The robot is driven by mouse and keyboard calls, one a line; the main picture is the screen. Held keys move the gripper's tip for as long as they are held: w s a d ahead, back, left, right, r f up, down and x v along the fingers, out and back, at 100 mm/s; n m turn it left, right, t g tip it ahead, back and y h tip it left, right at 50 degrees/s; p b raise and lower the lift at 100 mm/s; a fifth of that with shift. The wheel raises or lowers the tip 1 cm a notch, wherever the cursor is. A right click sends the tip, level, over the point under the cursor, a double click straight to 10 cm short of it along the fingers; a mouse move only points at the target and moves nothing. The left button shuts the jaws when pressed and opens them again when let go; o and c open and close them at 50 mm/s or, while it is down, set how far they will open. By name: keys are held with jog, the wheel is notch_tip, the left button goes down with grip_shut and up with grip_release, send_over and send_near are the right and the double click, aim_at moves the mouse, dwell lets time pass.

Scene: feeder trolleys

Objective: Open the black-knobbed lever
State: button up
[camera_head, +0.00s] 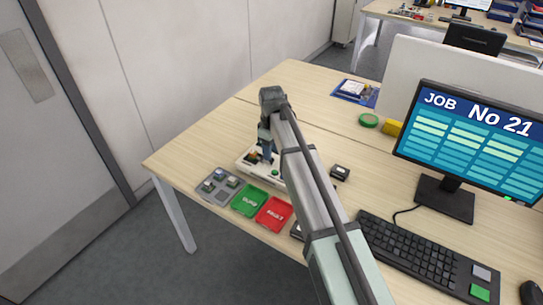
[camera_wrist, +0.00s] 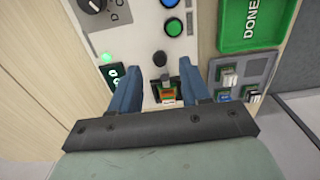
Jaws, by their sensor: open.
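A white test panel (camera_head: 248,167) stands on the wooden desk, partly hidden by my arm in the head view. In the wrist view the white panel (camera_wrist: 140,22) fills the upper middle. A small round black knob (camera_wrist: 160,58), seemingly the lever's, lies between my finger ends; its lever arm is not clear. Just below it is a dark holder with a green and orange part (camera_wrist: 164,91). My gripper (camera_wrist: 158,72) is open, its blue fingers on either side of the knob and holder. I cannot tell whether they touch anything.
In the wrist view, a green DONE tray (camera_wrist: 252,25) and a grey parts tray (camera_wrist: 262,72) lie to the right. The panel also carries blue (camera_wrist: 173,27) and green buttons and a dial (camera_wrist: 92,5). In the head view, a red tray (camera_head: 274,214) and keyboard (camera_head: 420,255) lie nearer.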

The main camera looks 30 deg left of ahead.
jog(key=shift+f, duration=1.65)
grip_shut()
